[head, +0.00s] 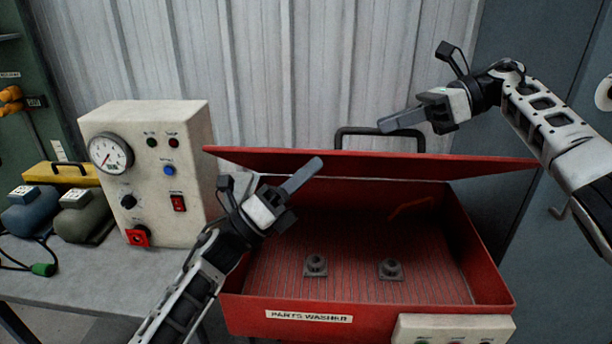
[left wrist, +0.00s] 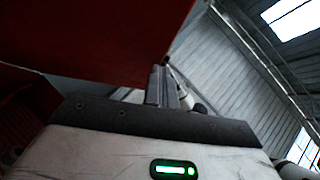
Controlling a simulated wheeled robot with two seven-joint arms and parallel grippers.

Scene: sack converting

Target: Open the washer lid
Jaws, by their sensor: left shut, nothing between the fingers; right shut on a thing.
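The red parts washer (head: 390,317) stands in front of me with its tub open to view. Its red lid (head: 470,166) is raised and hinged at the back, with its underside facing me. The black lid handle (head: 345,140) stands up at the lid's edge. My right gripper (head: 388,124) is shut on the handle, near its middle. My left gripper (head: 316,165) is shut and empty, its fingertips in front of the lid's underside. In the left wrist view the closed fingers (left wrist: 164,85) show beside the red lid (left wrist: 105,45); contact cannot be told.
Two grey fittings (head: 316,265) and an orange-red bent piece (head: 410,206) are in the tub. A beige control box (head: 185,130) with a gauge stands on the bench (head: 85,280) at left. A corrugated wall (head: 270,75) is behind.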

